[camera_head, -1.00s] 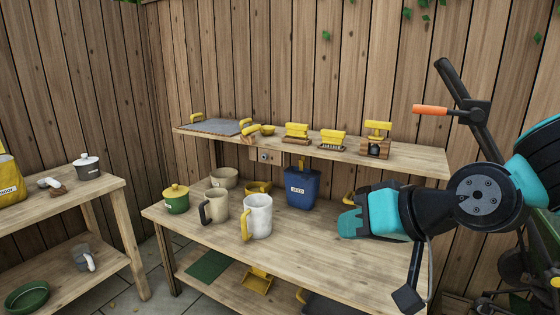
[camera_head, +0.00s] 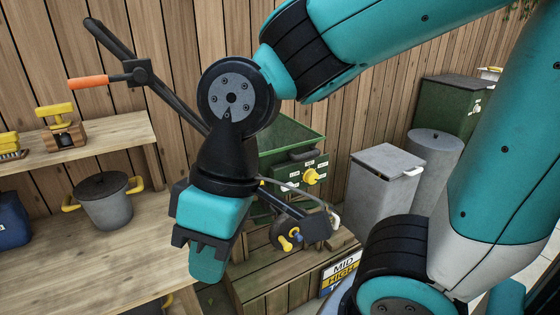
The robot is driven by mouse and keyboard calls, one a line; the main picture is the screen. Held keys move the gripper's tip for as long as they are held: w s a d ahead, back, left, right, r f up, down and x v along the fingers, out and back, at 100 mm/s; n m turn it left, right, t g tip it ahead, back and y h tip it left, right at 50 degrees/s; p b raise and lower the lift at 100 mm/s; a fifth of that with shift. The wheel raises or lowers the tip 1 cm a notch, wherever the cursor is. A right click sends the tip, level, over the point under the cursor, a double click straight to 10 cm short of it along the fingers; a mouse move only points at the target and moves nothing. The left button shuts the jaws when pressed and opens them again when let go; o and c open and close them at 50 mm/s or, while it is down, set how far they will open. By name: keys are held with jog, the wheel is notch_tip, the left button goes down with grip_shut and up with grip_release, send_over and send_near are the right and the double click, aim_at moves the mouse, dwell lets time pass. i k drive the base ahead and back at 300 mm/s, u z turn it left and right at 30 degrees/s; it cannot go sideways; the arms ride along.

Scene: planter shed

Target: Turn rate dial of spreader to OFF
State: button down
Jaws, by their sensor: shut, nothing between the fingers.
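The spreader has a green hopper (camera_head: 295,138) behind my arm, with a long black handle bar (camera_head: 160,90) and an orange grip (camera_head: 88,83) rising to the upper left. A yellow rate dial (camera_head: 313,176) sits on the hopper's green front panel among small white labels too small to read. My gripper (camera_head: 207,266) points down to the left of the dial, clear of it. It is shut and empty. My wrist and forearm cover part of the hopper and handle bar.
A sign (camera_head: 343,272) reading MID and HIGH stands low in front. A grey lidded bin (camera_head: 383,190), a round grey bin (camera_head: 434,160) and a green bin (camera_head: 447,105) stand to the right. A bench with a grey pot (camera_head: 104,203) is at left.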

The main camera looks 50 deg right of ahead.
aim_at(310, 177)
jog(key=z, duration=1.3)
